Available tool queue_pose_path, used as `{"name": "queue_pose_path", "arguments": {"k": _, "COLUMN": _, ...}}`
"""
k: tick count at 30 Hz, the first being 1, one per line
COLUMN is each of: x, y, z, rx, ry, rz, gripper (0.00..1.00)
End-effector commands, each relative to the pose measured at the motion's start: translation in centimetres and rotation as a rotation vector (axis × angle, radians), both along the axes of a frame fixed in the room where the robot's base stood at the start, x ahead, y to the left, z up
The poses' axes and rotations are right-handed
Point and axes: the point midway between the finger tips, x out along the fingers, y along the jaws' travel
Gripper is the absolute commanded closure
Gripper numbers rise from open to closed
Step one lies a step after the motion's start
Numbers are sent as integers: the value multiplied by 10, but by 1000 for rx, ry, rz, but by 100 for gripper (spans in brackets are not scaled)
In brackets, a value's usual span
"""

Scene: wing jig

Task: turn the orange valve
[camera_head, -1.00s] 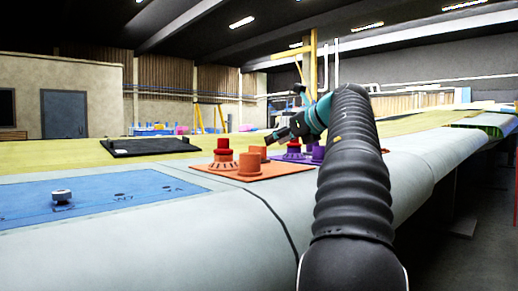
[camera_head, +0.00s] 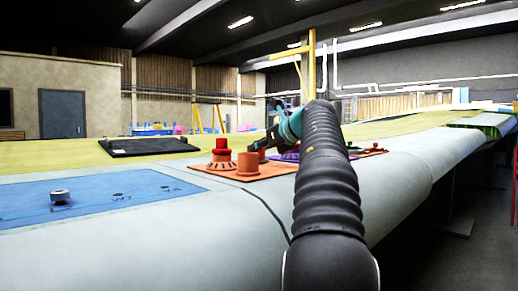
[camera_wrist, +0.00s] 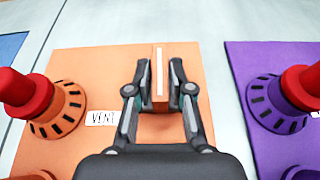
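The orange valve shows in the wrist view as an upright orange handle (camera_wrist: 160,80) with a white stripe along its top. It stands on an orange panel (camera_wrist: 85,62) beside a label reading "VENT". I cannot tell how far down the fingers reach. In the head view my gripper (camera_head: 256,145) is over the orange panel (camera_head: 272,173), and it and the arm hide most of the valve.
A red knob on an orange slotted base (camera_wrist: 52,108) stands left of the gripper. A purple panel (camera_wrist: 243,65) with a similar red knob lies to the right. In the head view, a short orange cylinder (camera_head: 248,164) stands near the valve. A blue panel (camera_head: 95,200) lies left.

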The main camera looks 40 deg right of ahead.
Motion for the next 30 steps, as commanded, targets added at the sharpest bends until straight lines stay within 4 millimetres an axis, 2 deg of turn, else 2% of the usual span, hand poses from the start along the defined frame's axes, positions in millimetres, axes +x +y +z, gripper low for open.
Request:
{"name": "queue_pose_path", "arguments": {"k": 14, "x": -1, "y": 2, "z": 0, "rx": 0, "ry": 1, "rz": -45, "gripper": 100}}
{"name": "queue_pose_path", "arguments": {"k": 30, "x": 1, "y": 6, "z": 0, "rx": -2, "ry": 1, "rz": -376, "gripper": 100}}
